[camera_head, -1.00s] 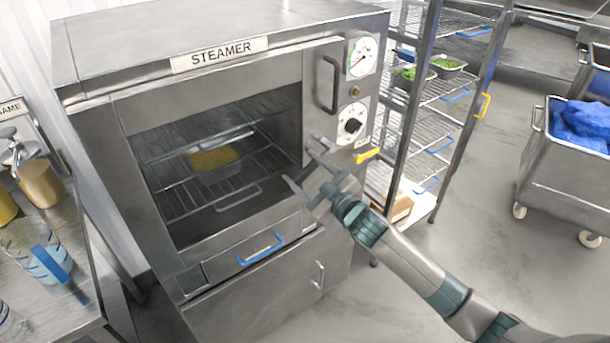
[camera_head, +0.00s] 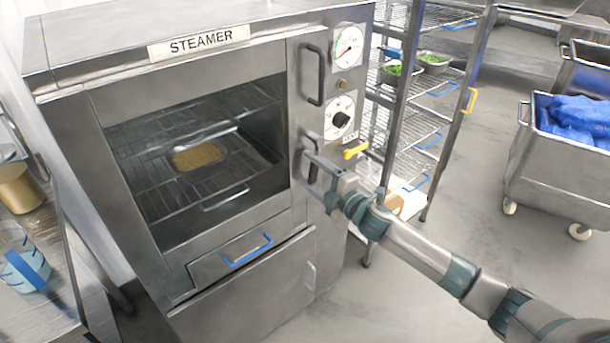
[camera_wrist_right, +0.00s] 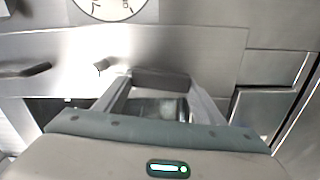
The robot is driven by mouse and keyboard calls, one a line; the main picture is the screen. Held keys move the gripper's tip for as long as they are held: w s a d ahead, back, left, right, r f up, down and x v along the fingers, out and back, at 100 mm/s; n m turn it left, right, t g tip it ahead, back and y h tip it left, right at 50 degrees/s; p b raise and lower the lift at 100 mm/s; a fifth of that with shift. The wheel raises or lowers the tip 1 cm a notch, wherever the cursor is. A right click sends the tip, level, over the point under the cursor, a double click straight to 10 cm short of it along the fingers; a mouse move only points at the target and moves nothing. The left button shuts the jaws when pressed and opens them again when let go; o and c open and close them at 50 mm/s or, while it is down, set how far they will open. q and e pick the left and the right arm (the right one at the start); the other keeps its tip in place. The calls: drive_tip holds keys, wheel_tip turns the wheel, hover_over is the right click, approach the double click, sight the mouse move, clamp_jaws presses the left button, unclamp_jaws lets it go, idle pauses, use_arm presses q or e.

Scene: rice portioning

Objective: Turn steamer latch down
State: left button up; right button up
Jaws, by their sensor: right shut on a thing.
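The steamer (camera_head: 205,240) stands in the middle of the head view, a steel cabinet with a window onto its racks. The latch (camera_head: 309,143) is a small grey metal lever on the right side of its front, below a vertical door handle (camera_head: 316,75). My right gripper (camera_head: 312,170) is shut on the latch, reaching in from the lower right. In the right wrist view, the gripper (camera_wrist_right: 160,88) has its two fingers at either side of a dark bar; the fingers partly hide it. My left gripper is not in view.
A yellow lever (camera_head: 355,150) sticks out close to my right gripper, below a dial (camera_head: 341,117). A wire rack (camera_head: 405,140) stands right of the steamer. A bin with blue bags (camera_head: 565,165) is farther right. Floor before the steamer is clear.

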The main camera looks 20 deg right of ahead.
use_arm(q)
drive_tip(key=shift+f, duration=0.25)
use_arm(e)
drive_tip(key=shift+w+d+f+n, duration=0.15)
drive_tip(key=shift+w+d+n, duration=0.1)
drive_tip(key=shift+d+n, duration=0.6)
drive_tip(key=shift+a, duration=0.1)
drive_tip(key=o, duration=1.5)
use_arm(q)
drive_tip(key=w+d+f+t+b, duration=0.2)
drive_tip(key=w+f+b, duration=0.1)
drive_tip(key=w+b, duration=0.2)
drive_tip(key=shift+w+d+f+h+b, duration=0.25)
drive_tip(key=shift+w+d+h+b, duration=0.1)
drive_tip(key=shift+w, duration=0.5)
use_arm(e)
drive_tip(key=v, duration=1.7)
drive_tip(key=shift+s, duration=0.15)
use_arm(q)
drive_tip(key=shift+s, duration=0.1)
